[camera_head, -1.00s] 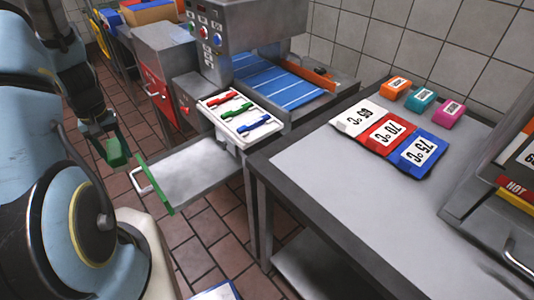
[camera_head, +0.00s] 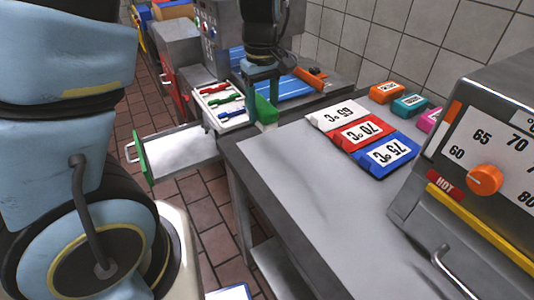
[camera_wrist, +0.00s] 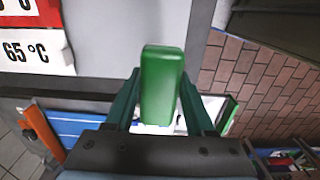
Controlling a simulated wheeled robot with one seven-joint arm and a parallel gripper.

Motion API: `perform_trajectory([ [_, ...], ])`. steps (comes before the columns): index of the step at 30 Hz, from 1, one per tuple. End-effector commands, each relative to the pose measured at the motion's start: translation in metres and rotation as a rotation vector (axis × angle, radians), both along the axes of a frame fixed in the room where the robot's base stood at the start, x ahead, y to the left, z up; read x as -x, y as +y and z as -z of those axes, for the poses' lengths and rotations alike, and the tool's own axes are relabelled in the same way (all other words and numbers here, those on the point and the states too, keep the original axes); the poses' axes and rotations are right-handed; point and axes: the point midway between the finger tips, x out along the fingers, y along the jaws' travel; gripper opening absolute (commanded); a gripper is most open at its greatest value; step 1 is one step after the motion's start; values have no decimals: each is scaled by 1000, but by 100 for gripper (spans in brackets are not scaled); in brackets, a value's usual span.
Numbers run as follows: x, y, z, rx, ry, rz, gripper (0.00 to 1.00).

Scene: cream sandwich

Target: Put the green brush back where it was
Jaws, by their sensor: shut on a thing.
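My gripper (camera_head: 263,82) is shut on the green brush (camera_head: 265,108), which shows as a plain green block pointing down from the fingers. In the head view it is above the left edge of the grey table, beside the white tray. In the wrist view the brush (camera_wrist: 162,85) sits between the two dark green fingers (camera_wrist: 160,95). The fingers and brush hide part of what lies behind them. The open drawer (camera_head: 185,148) with a green front (camera_head: 142,158) is to the left and lower.
The white tray (camera_head: 208,93) holds red, green and blue handled items. Red, white and blue temperature cards (camera_head: 365,131) and orange, teal and pink blocks (camera_head: 410,105) lie on the table (camera_head: 280,180). A dial machine (camera_head: 480,150) stands at right. The table's front is clear.

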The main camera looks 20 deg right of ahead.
Motion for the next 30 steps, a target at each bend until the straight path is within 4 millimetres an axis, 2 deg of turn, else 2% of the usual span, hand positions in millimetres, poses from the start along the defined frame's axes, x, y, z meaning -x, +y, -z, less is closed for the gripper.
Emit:
perform_trajectory([
  [2, 8, -7, -3, -2, -3, -5, 0],
  [5, 12, -9, 3, -7, -1, -14, 0],
  [12, 12, -9, 43, -7, -1, -18, 0],
  [17, 12, -9, 57, -6, -1, -16, 0],
  [24, 12, -9, 90, -6, 0, -18, 0],
  [30, 12, -10, 94, -3, -4, -17, 0],
])
